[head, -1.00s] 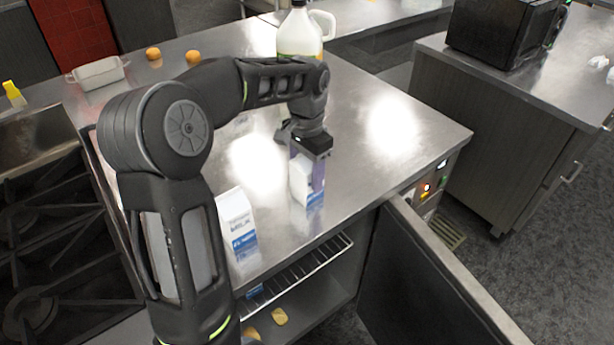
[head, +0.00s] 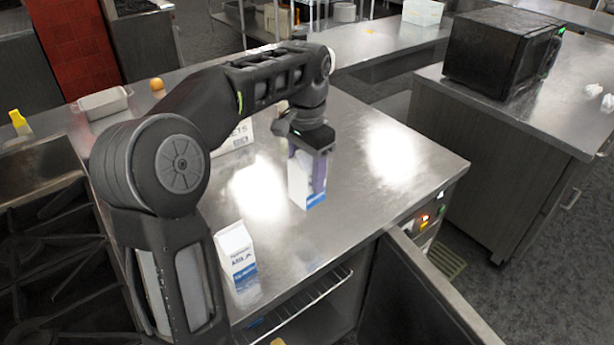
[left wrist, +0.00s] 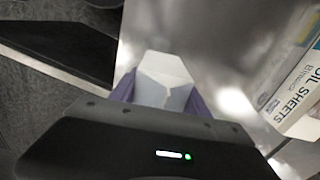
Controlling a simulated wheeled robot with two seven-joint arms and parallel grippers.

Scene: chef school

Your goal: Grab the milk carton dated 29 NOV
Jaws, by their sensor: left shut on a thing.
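My left gripper (head: 306,165) is shut on a white and blue milk carton (head: 301,190), with its purple fingers on the carton's sides. The carton is upright; I cannot tell whether its base touches the steel counter. In the left wrist view the top of the held carton (left wrist: 164,82) shows between the fingers (left wrist: 160,98). A second milk carton (head: 236,252) stands upright on the counter, nearer to me and to the left. The dates on both cartons are too small to read. My right gripper is not in view.
The steel counter (head: 352,205) is clear to the right of the held carton. A box marked "SHEETS" (head: 240,136) stands behind my arm and shows in the left wrist view (left wrist: 297,95). An open cabinet door (head: 420,300) juts out at the front right. A microwave (head: 500,50) stands farther back.

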